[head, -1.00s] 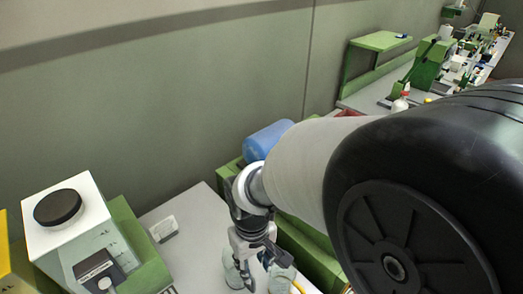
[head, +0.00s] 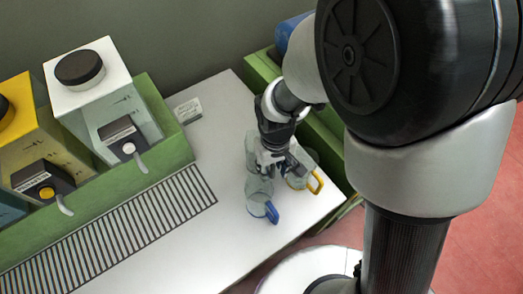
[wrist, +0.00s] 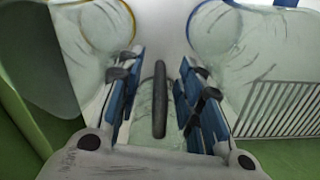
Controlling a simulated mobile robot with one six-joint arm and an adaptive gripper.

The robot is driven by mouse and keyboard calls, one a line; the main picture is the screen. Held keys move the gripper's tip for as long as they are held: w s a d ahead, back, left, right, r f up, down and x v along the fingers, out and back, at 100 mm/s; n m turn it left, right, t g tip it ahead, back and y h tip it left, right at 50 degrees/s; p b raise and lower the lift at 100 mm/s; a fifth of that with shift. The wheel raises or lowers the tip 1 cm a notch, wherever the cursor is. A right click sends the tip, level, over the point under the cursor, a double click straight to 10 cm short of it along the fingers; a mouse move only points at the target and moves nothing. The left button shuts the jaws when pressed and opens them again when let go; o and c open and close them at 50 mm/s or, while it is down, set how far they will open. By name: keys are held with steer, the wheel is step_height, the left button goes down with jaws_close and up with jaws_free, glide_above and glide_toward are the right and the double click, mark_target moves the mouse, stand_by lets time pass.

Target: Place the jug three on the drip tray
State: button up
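Three clear jugs stand close together on the white counter: one with a blue handle (head: 258,197), one with a yellow handle (head: 314,184), and one behind my gripper (head: 250,146). I see no label telling which is jug three. My gripper (head: 272,160) is down among them, partly covering them. In the wrist view, the black handle (wrist: 160,98) of a clear jug stands between my open fingers, with a gap on both sides. The yellow-rimmed jug (wrist: 98,40) is left and the blue-handled jug (wrist: 230,40) right. The drip tray (head: 112,237) is a bare slatted grate.
White (head: 98,88) and yellow (head: 30,140) dispensers with spouts stand on a green base (head: 165,125) behind the tray. A small card (head: 187,110) lies on the counter (head: 215,140). A green box edge (head: 325,150) borders the jugs on the right.

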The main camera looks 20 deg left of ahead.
steer(key=shift+c, duration=0.4)
jaws_close()
